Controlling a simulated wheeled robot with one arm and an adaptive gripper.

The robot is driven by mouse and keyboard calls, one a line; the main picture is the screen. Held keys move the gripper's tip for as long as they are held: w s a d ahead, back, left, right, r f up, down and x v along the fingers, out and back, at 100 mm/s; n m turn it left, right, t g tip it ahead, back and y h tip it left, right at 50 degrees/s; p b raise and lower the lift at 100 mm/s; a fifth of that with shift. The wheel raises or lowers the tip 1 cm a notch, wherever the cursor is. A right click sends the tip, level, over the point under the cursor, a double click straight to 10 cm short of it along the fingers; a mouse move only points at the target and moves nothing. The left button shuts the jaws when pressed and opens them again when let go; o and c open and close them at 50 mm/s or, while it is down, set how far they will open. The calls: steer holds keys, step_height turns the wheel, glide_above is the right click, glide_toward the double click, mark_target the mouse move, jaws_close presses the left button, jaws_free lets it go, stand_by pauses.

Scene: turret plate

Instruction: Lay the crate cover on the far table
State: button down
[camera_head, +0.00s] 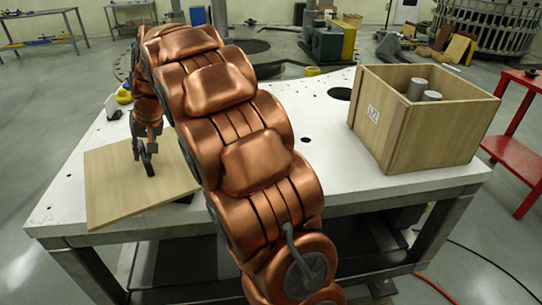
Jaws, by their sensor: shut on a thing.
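The crate cover (118,181) is a flat, light wooden board at the left of the white table. It looks tilted a little, with its front edge at the table's front left edge; I cannot tell if it touches the table. My gripper (148,168) is above the board and shut on it, though my copper arm and the small view hide the exact grip. The wooden crate (440,134) stands open at the right of the table, with grey cylinders (418,89) inside. A far table (40,40) stands at the back left.
The white table (330,165) has bare room between my arm and the crate. A yellow item (123,97) is at its left edge. A red stand (520,150) is at the right. Cables (480,255) lie on the floor there.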

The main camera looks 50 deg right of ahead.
steer(key=shift+m+h, duration=0.3)
steer(key=shift+m, duration=0.4)
steer(key=s+d, duration=0.1)
steer(key=d, duration=0.2)
steer(key=s+d, duration=0.2)
steer(key=d, duration=0.2)
steer(key=s+d+b, duration=0.1)
steer(key=s+d, duration=0.1)
steer(key=d, duration=0.2)
steer(key=shift+r, duration=0.15)
steer(key=s+d+f+m+h+b, duration=0.1)
steer(key=s+d+m+b, duration=0.1)
steer(key=s+d, duration=0.85)
steer(key=s+d+m+b, duration=0.1)
steer(key=s+d+b, duration=0.1)
steer(key=s+d, duration=0.9)
steer(key=shift+t, duration=0.3)
steer(key=shift+w+f+p, duration=0.85)
steer(key=shift+w+p, duration=0.1)
steer(key=shift+w, duration=1.2)
steer(key=shift+w+f+p, duration=0.85)
steer(key=shift+w+p, duration=0.05)
steer(key=shift+w, duration=1.2)
steer(key=shift+w+f+p, duration=0.85)
steer(key=shift+w+p, duration=0.1)
steer(key=shift+w, duration=1.2)
steer(key=shift+f, duration=0.2)
steer(key=c, duration=1.1)
jaws_free()
